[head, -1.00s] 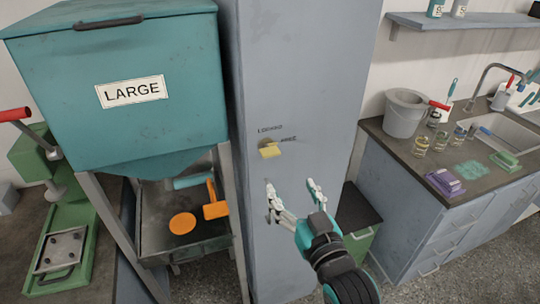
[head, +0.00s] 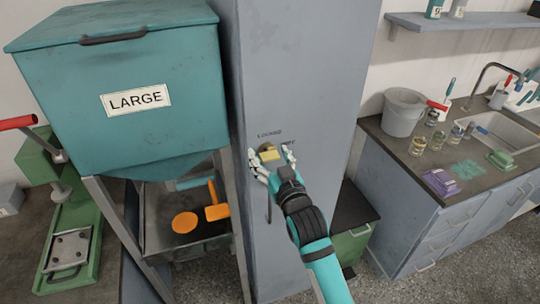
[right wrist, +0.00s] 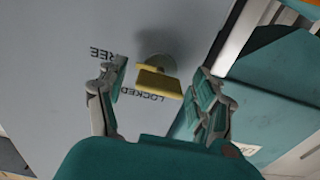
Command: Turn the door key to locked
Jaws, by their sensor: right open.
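The yellow door key (head: 261,169) sits in a round lock on the tall grey cabinet door (head: 290,60). The label LOCKED is above it and FREE is to its right, partly covered by my gripper. In the right wrist view the key (right wrist: 158,82) projects from the round lock plate (right wrist: 157,62), between my fingers. My right gripper (head: 270,160) is open, with one finger on each side of the key. In the right wrist view gaps show between the key and both fingers (right wrist: 158,95). My left gripper is not in view.
A teal hopper marked LARGE (head: 120,140) stands close on the left, with an orange scoop (head: 216,200) below it. On the right are a counter with a grey bucket (head: 404,112) and a sink (head: 500,130). The floor in front of the cabinet is clear.

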